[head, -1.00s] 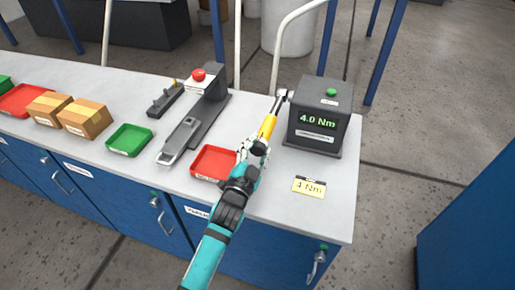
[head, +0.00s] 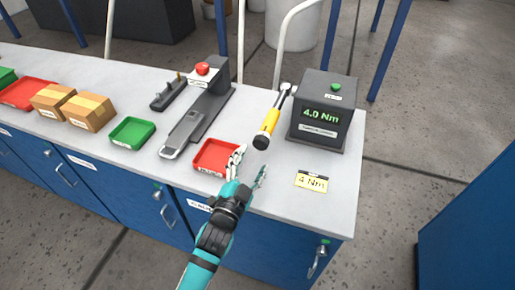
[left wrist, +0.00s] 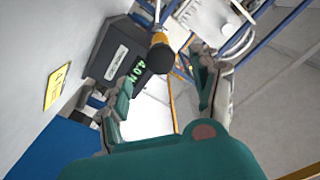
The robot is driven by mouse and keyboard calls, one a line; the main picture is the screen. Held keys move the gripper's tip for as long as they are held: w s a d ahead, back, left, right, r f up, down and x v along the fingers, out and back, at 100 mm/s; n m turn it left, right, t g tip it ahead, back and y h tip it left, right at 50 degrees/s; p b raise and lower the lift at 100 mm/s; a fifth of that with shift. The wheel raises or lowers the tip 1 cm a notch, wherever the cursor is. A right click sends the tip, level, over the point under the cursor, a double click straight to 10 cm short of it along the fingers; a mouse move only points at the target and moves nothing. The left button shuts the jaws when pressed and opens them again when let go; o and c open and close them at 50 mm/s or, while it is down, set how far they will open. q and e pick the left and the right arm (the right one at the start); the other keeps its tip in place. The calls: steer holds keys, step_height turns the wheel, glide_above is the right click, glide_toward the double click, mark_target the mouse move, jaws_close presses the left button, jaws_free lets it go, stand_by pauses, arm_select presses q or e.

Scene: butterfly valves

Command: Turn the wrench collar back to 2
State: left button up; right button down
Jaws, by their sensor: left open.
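The torque wrench (head: 270,121) has a yellow grip, a black end and a metal head at the tester. The tester (head: 321,112) is a dark box whose green display reads 4.0 Nm. The collar's scale is too small to read. My left gripper (head: 249,172) is open and empty, in front of the wrench's black end and apart from it. In the left wrist view the wrench (left wrist: 160,52) shows beyond and between the open fingers (left wrist: 160,90). The right gripper is not in view.
A yellow card (head: 311,182) reading 4 Nm lies on the bench (head: 280,205). A red tray (head: 214,154) sits close to the gripper's left. A green tray (head: 131,132), cardboard boxes (head: 90,112) and a grey fixture with a red button (head: 203,68) stand further left.

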arm_select(q)
steer(key=shift+v, duration=2.25)
steer(key=s+a+f+n+g+y, duration=0.55)
steer(key=s+a+f, duration=0.2)
steer(key=a, duration=0.35)
steer(key=s+a+f+n+g, duration=0.1)
steer(key=s+a+n+g, duration=0.2)
steer(key=s, duration=0.4)
steer(key=s+a+f+n+g, duration=0.1)
steer(key=s+a+f+g, duration=0.1)
steer(key=s+g, duration=0.4)
step_height(320, 180, down, 25)
steer(key=s, duration=0.3)
steer(key=s+a+f+g+b, duration=0.1)
steer(key=s+a+f+g, duration=0.1)
steer(key=s+f, duration=1.5)
steer(key=shift+a+f+m, duration=0.35)
steer(key=shift+a+f, duration=0.15)
steer(key=shift+f, duration=0.15)
